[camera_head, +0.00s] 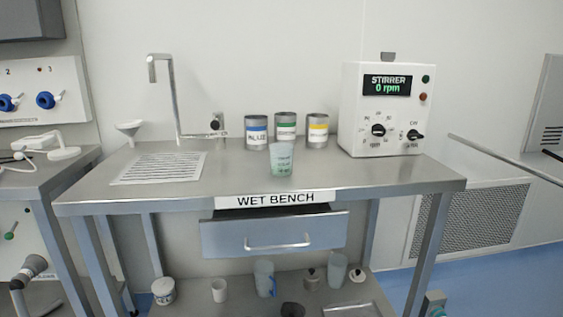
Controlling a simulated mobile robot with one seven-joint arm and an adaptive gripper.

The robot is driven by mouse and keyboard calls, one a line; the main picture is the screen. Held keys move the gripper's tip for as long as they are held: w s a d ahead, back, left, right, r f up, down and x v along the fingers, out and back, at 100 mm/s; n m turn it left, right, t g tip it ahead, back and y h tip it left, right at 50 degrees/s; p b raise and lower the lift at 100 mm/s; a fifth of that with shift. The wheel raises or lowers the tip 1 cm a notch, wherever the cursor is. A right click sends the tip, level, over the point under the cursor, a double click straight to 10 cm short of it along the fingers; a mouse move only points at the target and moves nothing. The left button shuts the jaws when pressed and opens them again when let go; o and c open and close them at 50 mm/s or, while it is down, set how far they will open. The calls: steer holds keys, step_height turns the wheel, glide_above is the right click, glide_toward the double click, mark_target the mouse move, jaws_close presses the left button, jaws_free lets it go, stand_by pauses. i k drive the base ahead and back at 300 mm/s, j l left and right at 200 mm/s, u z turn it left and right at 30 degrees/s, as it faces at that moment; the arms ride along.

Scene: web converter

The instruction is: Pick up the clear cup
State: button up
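A clear, slightly green-tinted cup (281,161) stands upright on the steel wet bench top (230,178), near its front edge and about mid-width. It looks translucent, with faint markings low on its side. Whether it holds anything is hard to tell. My gripper is not visible in this view, so its distance to the cup cannot be seen.
Three labelled cans, blue (256,133), green (286,126) and yellow (317,130), stand behind the cup. A stirrer box (384,140) is right, a faucet (172,95) left. The drawer (275,236) below is partly open. Several vessels stand on the lower shelf.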

mark_target(280, 154)
steer(key=i+l, duration=0.45)
steer(key=l, duration=0.25)
steer(key=i+l+u, duration=0.35)
steer(key=l, duration=0.3)
steer(key=i+l+u, duration=0.15)
steer(key=l, duration=0.2)
steer(key=u, duration=0.9)
